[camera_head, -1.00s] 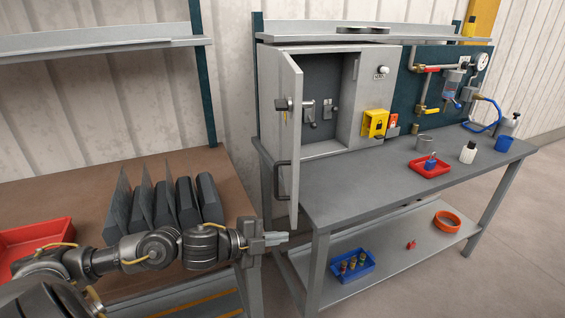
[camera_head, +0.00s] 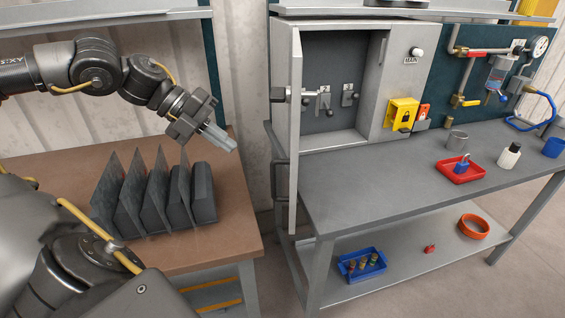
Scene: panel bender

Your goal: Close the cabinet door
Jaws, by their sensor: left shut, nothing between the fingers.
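The grey cabinet (camera_head: 408,85) stands on the workbench, and its door (camera_head: 294,140) is hinged at the left and stands wide open, seen nearly edge-on. A lock with a key-like part (camera_head: 279,95) and a dark handle (camera_head: 281,181) show on the door. My left gripper (camera_head: 218,138) is shut and empty, left of the door and apart from it, above the brown table. It points down to the right. My right gripper is not in view.
Dark upright plates (camera_head: 150,195) stand on the brown table (camera_head: 225,230) below my left gripper. On the workbench (camera_head: 370,185) are a red tray (camera_head: 449,170), a white bottle (camera_head: 508,156) and a grey cup (camera_head: 457,139). A blue bin (camera_head: 347,274) sits on the lower shelf.

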